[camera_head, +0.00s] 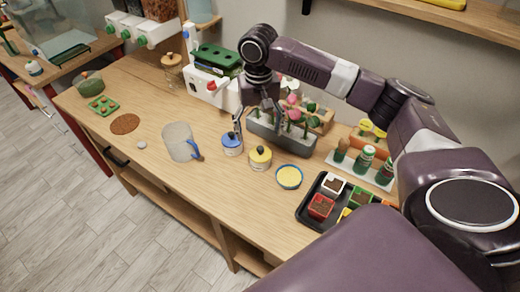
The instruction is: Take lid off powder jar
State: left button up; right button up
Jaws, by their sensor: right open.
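Two small white jars stand side by side on the wooden table: one with a blue lid (232,139) and one with a yellow lid (260,154). Both lids have a dark knob and sit on their jars. I cannot tell which one is the powder jar. My right gripper (257,118) points down, open and empty, above and behind the two jars. One finger shows close to the blue lid; I cannot tell whether it touches. My left gripper is out of view.
A yellow round dish (289,176) and a black tray (312,207) with small pots lie to the right. A grey planter (282,137) with flowers stands behind the jars. A clear pitcher (179,142) with a blue handle stands left. The front left tabletop is mostly clear.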

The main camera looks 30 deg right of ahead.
aim_at(260, 148)
jog(key=shift+s+f, duration=0.15)
jog(key=shift+f, duration=0.05)
jog(key=shift+s+a+f+p, duration=0.15)
jog(key=shift+f+p, duration=0.2)
jog(key=shift+f, duration=0.3)
jog(key=shift+s+d+f+p, duration=0.1)
jog(key=shift+f+p, duration=0.2)
jog(key=shift+f, duration=0.3)
notch_tip(260, 148, down, 4)
jog(key=shift+s+r+p, duration=0.1)
jog(key=shift+p, duration=0.45)
jog(key=shift+f, duration=0.25)
jog(key=c, duration=0.9)
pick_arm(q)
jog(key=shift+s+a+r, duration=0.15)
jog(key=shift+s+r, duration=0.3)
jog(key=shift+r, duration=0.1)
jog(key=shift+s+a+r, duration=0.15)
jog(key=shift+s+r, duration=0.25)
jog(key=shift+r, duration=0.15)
pick_arm(e)
jog(key=shift+c, duration=0.5)
